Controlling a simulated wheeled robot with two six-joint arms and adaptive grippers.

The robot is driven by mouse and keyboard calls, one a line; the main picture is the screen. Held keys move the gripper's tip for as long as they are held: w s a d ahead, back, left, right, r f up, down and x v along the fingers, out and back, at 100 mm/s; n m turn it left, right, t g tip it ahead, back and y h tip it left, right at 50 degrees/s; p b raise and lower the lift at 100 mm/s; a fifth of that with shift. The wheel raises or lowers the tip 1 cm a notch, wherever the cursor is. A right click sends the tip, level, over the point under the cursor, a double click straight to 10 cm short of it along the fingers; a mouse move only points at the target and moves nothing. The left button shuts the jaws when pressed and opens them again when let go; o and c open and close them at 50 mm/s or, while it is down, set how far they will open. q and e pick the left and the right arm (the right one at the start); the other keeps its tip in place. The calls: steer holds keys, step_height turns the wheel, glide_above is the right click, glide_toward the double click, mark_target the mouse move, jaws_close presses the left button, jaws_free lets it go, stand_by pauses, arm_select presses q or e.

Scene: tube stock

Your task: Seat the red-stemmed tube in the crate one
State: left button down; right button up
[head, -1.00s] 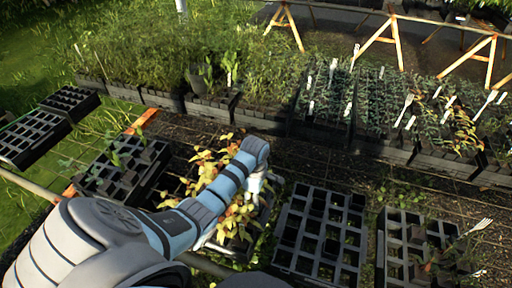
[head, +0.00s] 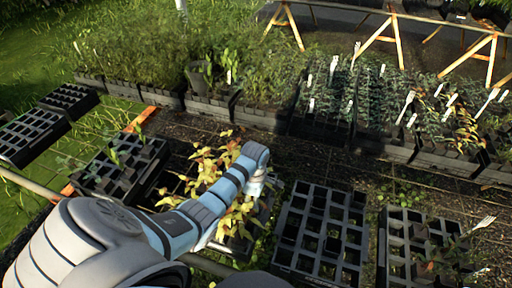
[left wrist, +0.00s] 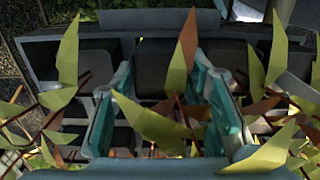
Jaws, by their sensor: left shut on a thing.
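Yellow-leaved plants with red stems (head: 207,165) stand crowded in a dark crate in the middle of the head view; leaves and my arm hide most of that crate. My left gripper (head: 255,190) is down among these plants, partly hidden behind its own wrist. In the left wrist view its two teal-padded fingers (left wrist: 165,110) are closed in on a dark square tube (left wrist: 165,65) with yellow leaves and red stems around it. Leaves cover the contact. I cannot tell which crate is crate one. My right gripper is not in view.
An empty-celled dark crate (head: 289,225) stands right of the arm. Another crate (head: 383,245) at the right holds a few tubes. A partly filled crate (head: 160,165) is at the left. Full rows of plants with white labels line the back. Bare soil (head: 340,170) lies between.

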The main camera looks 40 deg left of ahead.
arm_select(q)
steer(key=shift+f, duration=0.1)
steer(key=c, duration=1)
jaws_free()
steer(key=shift+o, duration=0.6)
steer(key=shift+f, duration=0.1)
step_height(320, 180, up, 8)
steer(key=shift+f, duration=0.15)
steer(key=shift+f, duration=0.1)
